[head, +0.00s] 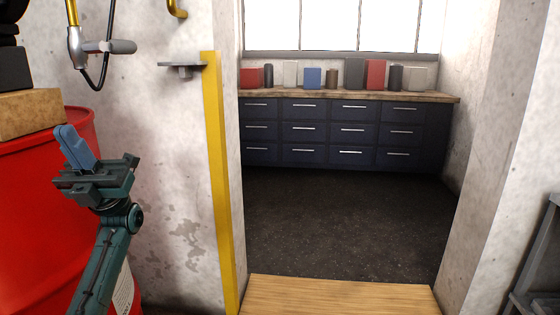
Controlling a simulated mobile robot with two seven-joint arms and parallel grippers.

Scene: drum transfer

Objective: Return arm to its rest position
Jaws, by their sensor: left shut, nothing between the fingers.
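My left gripper (68,135) is at the left of the head view, with its blue-grey fingers pointing up and together. It is shut and empty. My green left arm rises to it from the bottom edge, in front of the large red drum (30,235). The arm and gripper hide part of the drum's right side. I cannot tell the gap between the gripper and the drum. My right gripper is not in view.
A tan block (28,112) with dark objects sits on the drum. A hose nozzle (108,47) hangs above. A yellow post (220,190) edges the doorway. Beyond it are clear dark floor (340,220) and dark cabinets (330,132). A metal rack (540,262) stands at right.

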